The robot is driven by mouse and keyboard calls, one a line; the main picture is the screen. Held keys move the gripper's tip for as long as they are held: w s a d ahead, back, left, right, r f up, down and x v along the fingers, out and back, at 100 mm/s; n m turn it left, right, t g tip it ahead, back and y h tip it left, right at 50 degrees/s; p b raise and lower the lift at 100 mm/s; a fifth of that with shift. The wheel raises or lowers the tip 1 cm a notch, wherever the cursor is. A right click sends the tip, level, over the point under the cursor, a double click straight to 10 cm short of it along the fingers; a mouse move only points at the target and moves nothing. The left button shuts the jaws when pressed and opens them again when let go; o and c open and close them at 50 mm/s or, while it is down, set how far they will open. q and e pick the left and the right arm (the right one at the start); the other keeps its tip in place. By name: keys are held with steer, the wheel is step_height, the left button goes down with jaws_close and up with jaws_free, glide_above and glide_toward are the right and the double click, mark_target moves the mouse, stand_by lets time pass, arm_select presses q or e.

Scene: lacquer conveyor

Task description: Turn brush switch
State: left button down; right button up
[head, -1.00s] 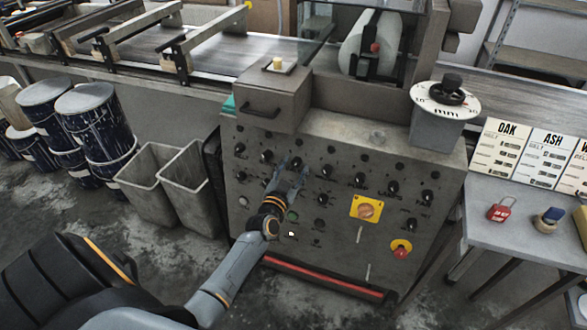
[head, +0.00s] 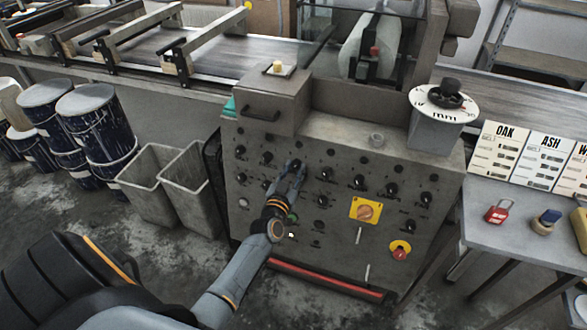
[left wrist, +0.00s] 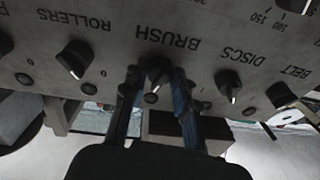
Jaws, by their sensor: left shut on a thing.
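The brush switch (left wrist: 158,72) is a black knob with a pale pointer mark, under the word BRUSH on the grey control panel, in the left wrist view. It shows upside-down lettering there. My left gripper (left wrist: 158,82) has a finger on each side of this knob and is shut on it. In the head view my left gripper (head: 293,168) is at the middle of the panel's knob row and mostly hides the knob. The panel (head: 330,235) faces me. My right gripper is in neither view now.
The rollers knob (left wrist: 76,59) and the discs knob (left wrist: 228,82) sit close on either side. Grey bins (head: 180,190) stand left of the panel. A side table (head: 520,195) stands right.

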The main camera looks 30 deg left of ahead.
arm_select(q)
steer(key=n+p, duration=0.1)
steer(key=n, duration=0.1)
steer(key=n+y+p, duration=0.1)
steer(key=n, duration=0.2)
steer(key=shift+d+r+g, duration=0.1)
steer(key=shift+r+g, duration=0.1)
steer(key=shift+g, duration=0.2)
steer(key=shift+n+g+y+p, duration=0.4)
steer(key=shift+n+p, duration=0.55)
steer(key=shift+n, duration=1.65)
steer(key=shift+w, duration=0.1)
steer(key=c, duration=1)
jaws_free()
steer(key=shift+c, duration=0.2)
